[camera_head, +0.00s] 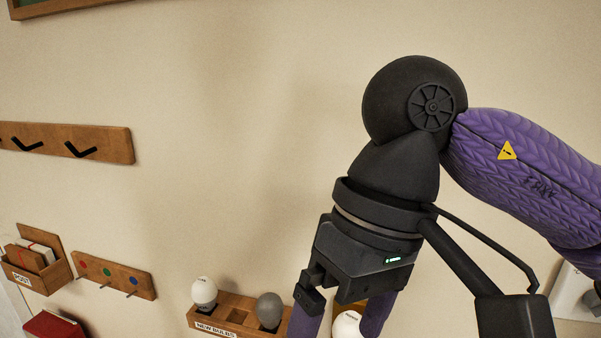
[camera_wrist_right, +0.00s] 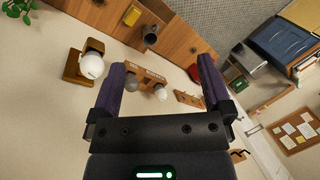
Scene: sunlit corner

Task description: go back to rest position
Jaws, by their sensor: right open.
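My right gripper (camera_head: 338,322) hangs in the lower middle of the head view, fingers pointing down and cut off by the bottom edge. In the right wrist view its two purple fingers (camera_wrist_right: 160,76) stand wide apart with nothing held between them. A wooden NEW BULBS rack (camera_head: 236,313) is to its left, with a white bulb (camera_head: 204,292) and a grey bulb (camera_head: 269,310). Another white bulb (camera_head: 347,325) shows partly behind the gripper; the wrist view shows a white bulb (camera_wrist_right: 92,65) on a wooden lamp (camera_wrist_right: 75,68). My left gripper is out of view.
A hook rail (camera_head: 70,141), a POST box (camera_head: 36,262) and a small peg rail (camera_head: 113,275) are on the wall at the left. A red object (camera_head: 52,325) is at bottom left. The wall around my raised right arm looks clear.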

